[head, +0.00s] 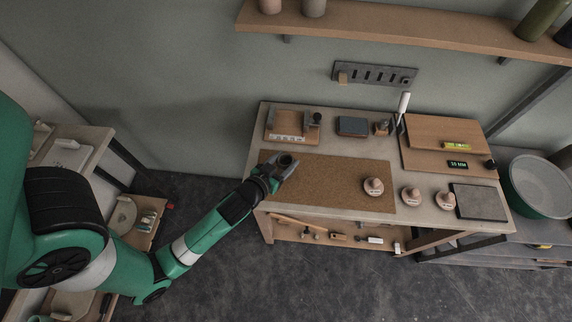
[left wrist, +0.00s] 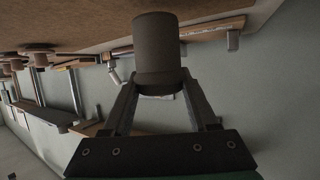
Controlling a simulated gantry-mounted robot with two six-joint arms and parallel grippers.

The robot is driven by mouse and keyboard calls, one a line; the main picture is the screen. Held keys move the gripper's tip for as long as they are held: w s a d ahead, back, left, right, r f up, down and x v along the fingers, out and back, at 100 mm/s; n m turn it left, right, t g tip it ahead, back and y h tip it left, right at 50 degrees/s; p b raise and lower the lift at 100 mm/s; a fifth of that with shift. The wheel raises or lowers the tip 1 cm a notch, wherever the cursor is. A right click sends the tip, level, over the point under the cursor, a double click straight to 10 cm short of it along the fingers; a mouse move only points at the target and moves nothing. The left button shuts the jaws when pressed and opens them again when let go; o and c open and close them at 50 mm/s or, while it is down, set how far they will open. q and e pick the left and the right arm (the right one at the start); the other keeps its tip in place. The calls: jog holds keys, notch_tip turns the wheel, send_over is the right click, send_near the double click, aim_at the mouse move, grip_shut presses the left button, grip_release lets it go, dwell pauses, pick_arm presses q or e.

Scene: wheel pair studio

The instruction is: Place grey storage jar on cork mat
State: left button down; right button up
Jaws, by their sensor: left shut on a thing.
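The grey storage jar (head: 286,160) is held in my left gripper (head: 276,174) over the left part of the cork mat (head: 330,182). In the left wrist view the jar (left wrist: 158,50) sits between the two fingers of the gripper (left wrist: 158,92), which are shut on it. The brown mat surface (left wrist: 75,22) fills the top of that view, close to the jar's far end. I cannot tell whether the jar touches the mat. My right gripper is in neither view.
A round wooden-coloured piece (head: 373,187) stands on the mat's right part, with two similar ones (head: 411,196) beside the mat. A wooden fixture (head: 292,125) is behind the jar. A dark grey square pad (head: 478,202) lies at the right. The mat's middle is clear.

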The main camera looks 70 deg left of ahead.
pick_arm(q)
notch_tip(320, 180, down, 2)
jog(key=shift+s+f+b, duration=0.1)
jog(key=shift+f+b, duration=0.1)
jog(key=shift+b, duration=0.15)
jog(key=shift+d+r, duration=0.1)
jog(key=shift+r, duration=0.1)
jog(key=shift+f, duration=0.15)
jog(key=shift+c, duration=0.9)
grip_release()
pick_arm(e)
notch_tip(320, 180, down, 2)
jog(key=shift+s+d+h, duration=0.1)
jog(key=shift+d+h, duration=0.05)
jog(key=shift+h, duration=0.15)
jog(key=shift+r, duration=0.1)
